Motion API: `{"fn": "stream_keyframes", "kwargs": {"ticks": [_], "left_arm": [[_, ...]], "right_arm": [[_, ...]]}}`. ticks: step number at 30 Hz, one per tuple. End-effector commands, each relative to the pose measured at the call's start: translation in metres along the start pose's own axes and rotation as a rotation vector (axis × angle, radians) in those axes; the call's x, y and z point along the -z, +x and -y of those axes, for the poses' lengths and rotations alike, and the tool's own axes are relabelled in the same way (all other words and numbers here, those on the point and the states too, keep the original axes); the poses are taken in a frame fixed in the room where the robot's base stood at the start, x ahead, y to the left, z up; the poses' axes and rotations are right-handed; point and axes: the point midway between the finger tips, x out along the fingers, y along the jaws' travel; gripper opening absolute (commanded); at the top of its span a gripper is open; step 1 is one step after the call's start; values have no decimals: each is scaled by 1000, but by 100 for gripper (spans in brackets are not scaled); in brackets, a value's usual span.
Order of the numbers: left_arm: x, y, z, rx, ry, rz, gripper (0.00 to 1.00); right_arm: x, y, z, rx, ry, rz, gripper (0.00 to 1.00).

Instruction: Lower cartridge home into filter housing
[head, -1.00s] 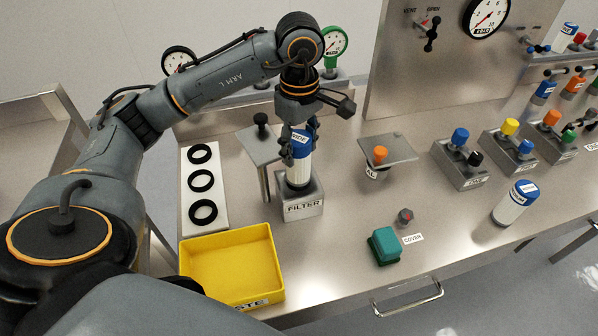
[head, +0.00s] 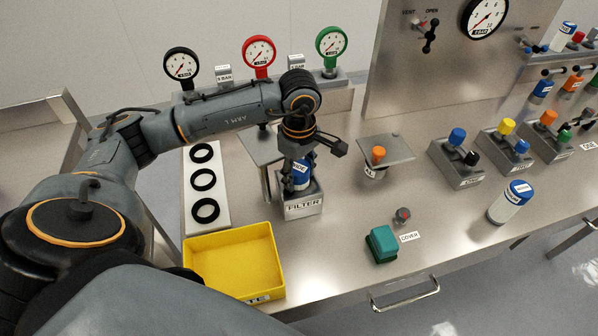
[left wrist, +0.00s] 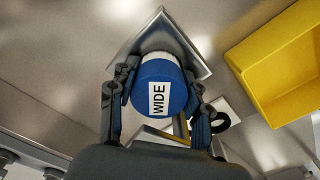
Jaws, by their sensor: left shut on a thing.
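The cartridge (head: 300,175) has a blue cap and a white body. My left gripper (head: 297,176) is shut on it from above, and it stands upright with its lower part inside the filter housing (head: 302,207), a grey metal block labelled FILTER. In the left wrist view the blue cap (left wrist: 160,88) reads WIDE and sits between the two fingers (left wrist: 158,100), with the square housing rim (left wrist: 178,35) around and below it. Whether the cartridge touches the housing floor is hidden. My right gripper is not in view.
A yellow bin (head: 235,262) stands front left of the housing, beside a white strip (head: 222,193) with black rings. A stand plate (head: 258,146) is close behind left. A teal block (head: 382,244) and another blue-capped cartridge (head: 511,201) stand to the right.

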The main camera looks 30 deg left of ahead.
Motion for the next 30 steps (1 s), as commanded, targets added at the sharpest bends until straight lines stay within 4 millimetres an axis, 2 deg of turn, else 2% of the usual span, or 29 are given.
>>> {"fn": "stream_keyframes", "kwargs": {"ticks": [1,3,4,16,17,20,30], "left_arm": [[0,1,0,0,0,0,55],[0,0,0,1,0,0,69],[0,0,0,1,0,0,71],[0,-5,0,0,0,0,71],[0,-6,-1,-2,0,-1,71],[1,-21,-1,-5,-1,-1,71],[0,-96,-1,-7,0,-1,71]], "right_arm": [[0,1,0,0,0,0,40],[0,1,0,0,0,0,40],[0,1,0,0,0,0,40],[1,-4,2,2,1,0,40],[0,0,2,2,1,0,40],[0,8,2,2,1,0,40],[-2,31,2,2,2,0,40]]}}
